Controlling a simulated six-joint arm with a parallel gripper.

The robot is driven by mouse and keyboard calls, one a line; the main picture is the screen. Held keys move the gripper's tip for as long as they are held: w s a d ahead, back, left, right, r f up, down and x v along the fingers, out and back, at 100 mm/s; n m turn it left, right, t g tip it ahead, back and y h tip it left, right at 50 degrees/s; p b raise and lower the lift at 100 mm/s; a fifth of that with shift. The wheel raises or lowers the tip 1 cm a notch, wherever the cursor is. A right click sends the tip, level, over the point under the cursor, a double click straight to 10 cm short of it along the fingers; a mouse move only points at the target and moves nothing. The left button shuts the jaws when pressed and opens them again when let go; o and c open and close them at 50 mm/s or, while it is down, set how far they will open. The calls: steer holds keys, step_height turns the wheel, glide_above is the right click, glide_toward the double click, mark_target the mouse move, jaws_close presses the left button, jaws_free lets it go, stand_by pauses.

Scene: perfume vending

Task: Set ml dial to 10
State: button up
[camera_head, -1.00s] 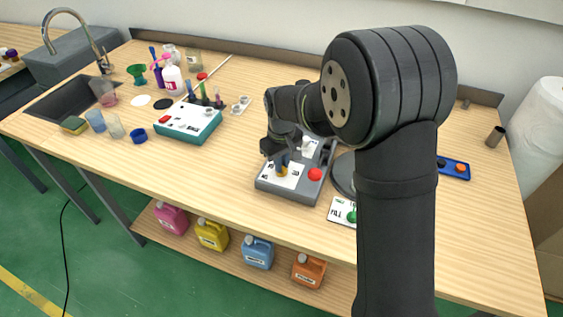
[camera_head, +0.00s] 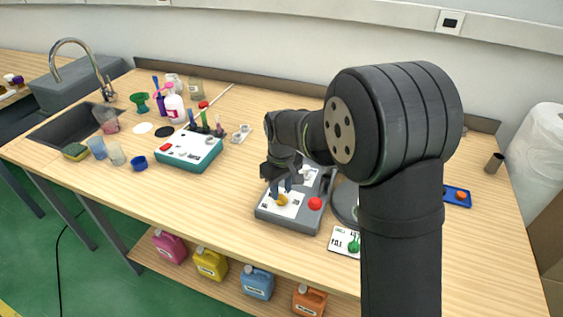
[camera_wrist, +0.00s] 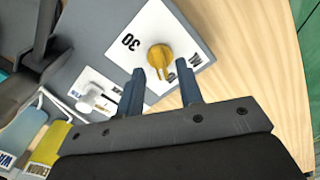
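The yellow dial (camera_head: 282,200) is mounted on a white panel at the front left of a grey machine (camera_head: 262,213). In the wrist view the yellow dial (camera_wrist: 160,55) has a round knob with a narrow grip pointing toward my gripper. The printed number 30 shows to its left; other markings are partly hidden. My gripper (camera_wrist: 162,72) is open, its two blue-grey fingers apart, one on each side of the grip's line. The knob sits just beyond the fingertips, with no clear contact. In the head view my gripper (camera_head: 280,186) hovers close above the dial.
A red button (camera_head: 315,203) sits right of the dial. A white knob (camera_wrist: 88,101) is on the machine's other panel. A teal-sided box (camera_head: 188,152) stands to the left, and a card with a green knob (camera_head: 353,244) lies at the right front.

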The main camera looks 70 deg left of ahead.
mark_target(281, 195)
step_height(281, 195, up, 16)
steer(key=shift+f, duration=0.15)
stand_by(0.7)
step_height(281, 195, down, 18)
steer(key=shift+r, duration=0.2)
stand_by(0.3)
steer(key=shift+r, duration=0.15)
